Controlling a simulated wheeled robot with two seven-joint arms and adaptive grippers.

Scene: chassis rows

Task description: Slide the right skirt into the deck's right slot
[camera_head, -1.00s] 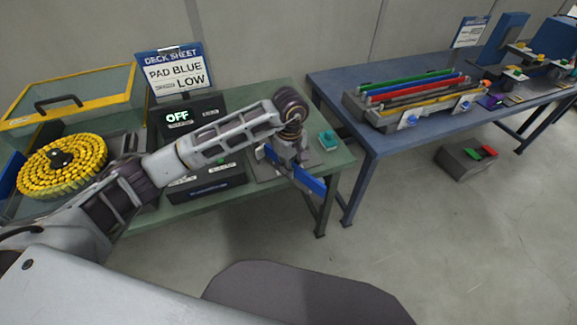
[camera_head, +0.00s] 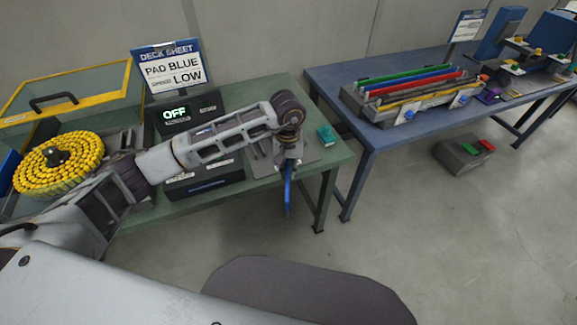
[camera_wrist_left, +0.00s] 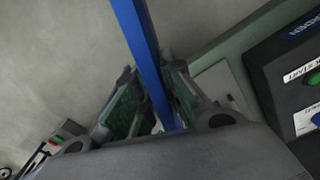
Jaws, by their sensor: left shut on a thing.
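My left gripper (camera_head: 288,170) is shut on a long thin blue bar (camera_head: 287,195), likely the skirt, just off the front edge of the green table. In the head view the bar hangs below the gripper, seen nearly end-on. In the left wrist view the blue bar (camera_wrist_left: 143,48) runs between the two green-padded fingers (camera_wrist_left: 150,105) and out past the top edge. The deck with its right slot cannot be made out for certain in these views. My right gripper is not in view.
The green table (camera_head: 262,100) holds a yellow round stack (camera_head: 58,165), a dark OFF box (camera_head: 192,112) and a sheet sign (camera_head: 170,68). A blue table (camera_head: 345,82) at right bears a rack of coloured bars (camera_head: 410,90). A grey box (camera_head: 463,152) sits on the floor.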

